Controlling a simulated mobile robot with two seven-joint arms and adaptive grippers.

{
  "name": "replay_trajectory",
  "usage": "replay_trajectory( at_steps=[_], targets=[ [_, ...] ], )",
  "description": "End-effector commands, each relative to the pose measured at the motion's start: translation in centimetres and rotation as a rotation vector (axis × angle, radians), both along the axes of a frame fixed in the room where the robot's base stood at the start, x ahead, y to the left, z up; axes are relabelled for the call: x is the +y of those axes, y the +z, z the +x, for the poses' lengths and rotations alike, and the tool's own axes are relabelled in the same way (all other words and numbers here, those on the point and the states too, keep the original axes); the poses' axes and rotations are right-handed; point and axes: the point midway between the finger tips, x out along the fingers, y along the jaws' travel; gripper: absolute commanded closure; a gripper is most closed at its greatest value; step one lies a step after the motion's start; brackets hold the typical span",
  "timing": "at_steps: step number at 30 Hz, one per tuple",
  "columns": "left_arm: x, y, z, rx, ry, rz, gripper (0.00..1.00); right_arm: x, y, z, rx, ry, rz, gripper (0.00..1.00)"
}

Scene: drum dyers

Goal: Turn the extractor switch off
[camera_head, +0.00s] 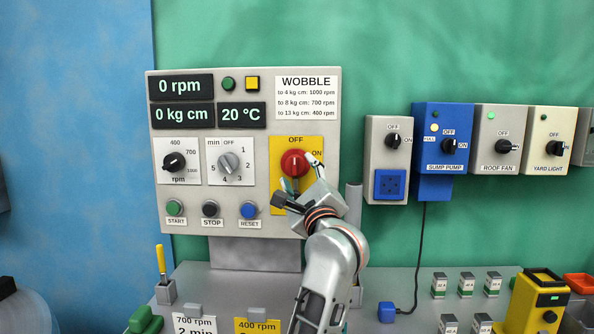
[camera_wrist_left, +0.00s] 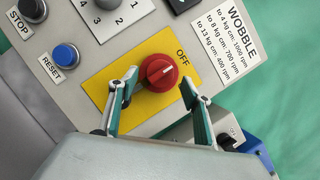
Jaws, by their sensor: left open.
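The red rotary switch (camera_head: 294,163) sits on a yellow plate (camera_head: 277,145) at the lower right of the grey control panel (camera_head: 250,225). The plate is marked OFF above and ON to the right. No extractor label is readable. In the left wrist view, the red switch (camera_wrist_left: 158,74) shows its white mark pointing close to OFF, slightly towards the ON side. My left gripper (camera_head: 301,174) is open at the switch. In the left wrist view, the gripper (camera_wrist_left: 160,84) has one finger on each side of the knob; contact is not clear. My right gripper is not in view.
Small dials, including the rpm dial (camera_head: 174,162), and push buttons such as the blue RESET (camera_head: 249,210) sit left of the plate. The sump pump box (camera_head: 444,150) and other switch boxes hang on the wall to the right. Cards and small boxes stand on the bench below.

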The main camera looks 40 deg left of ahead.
Motion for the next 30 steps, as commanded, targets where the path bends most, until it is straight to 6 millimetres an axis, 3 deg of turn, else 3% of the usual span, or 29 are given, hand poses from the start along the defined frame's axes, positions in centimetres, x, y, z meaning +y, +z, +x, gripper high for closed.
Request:
replay_trajectory(
  at_steps=[12,30],
  targets=[
    [-5.6,-2.2,-5.0,0.002,-0.002,-0.002,0.51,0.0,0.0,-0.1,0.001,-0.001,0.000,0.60],
    [-6.6,-2.5,-5.9,0.001,0.000,-0.001,0.51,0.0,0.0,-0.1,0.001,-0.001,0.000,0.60]
  ],
)
